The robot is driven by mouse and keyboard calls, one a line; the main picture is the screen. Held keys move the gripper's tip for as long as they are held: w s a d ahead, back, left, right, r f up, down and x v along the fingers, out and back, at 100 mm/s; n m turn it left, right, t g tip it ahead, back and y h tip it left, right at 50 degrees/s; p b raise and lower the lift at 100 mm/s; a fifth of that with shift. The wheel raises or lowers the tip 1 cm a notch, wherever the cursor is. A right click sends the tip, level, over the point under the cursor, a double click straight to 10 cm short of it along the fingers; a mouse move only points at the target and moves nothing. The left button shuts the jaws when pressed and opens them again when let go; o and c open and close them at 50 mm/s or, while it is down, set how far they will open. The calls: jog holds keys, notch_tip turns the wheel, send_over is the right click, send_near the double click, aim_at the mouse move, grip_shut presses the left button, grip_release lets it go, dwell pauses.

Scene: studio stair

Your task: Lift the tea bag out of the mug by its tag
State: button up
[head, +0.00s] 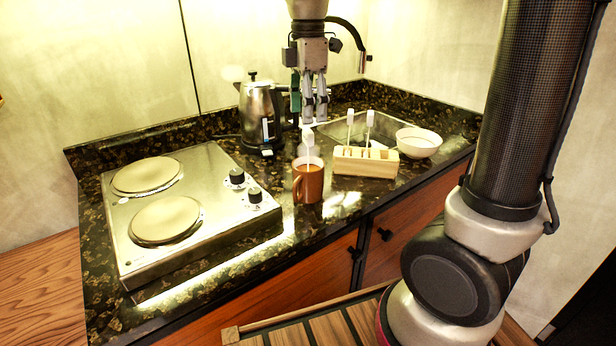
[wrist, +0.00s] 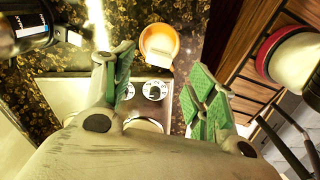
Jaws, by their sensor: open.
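The brown-orange mug (head: 308,184) stands upright on the dark counter, its handle to the left. A pale tag (head: 308,139) stands up above the mug's rim on a thin pale stem or string. The tea bag itself is hidden inside the mug. My gripper (head: 314,122) points down above and behind the tag, open and empty; I cannot tell the exact gap between them. In the wrist view the mug (wrist: 159,43) shows from above beyond the open green-padded fingers (wrist: 162,62). The tag is hard to make out there.
A steel hotplate (head: 222,222) lies left of the mug. A kettle (head: 260,112) stands behind left. A wooden box (head: 365,162) with two upright pale-topped sticks and a white bowl (head: 418,142) stand right, near the sink (head: 345,132). The counter's front edge is close to the mug.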

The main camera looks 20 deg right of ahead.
aim_at(308, 131)
notch_tip(308, 131, down, 7)
jog(key=shift+w+d+r, duration=0.1)
jog(key=shift+c, duration=0.5)
jog(key=c, duration=0.8)
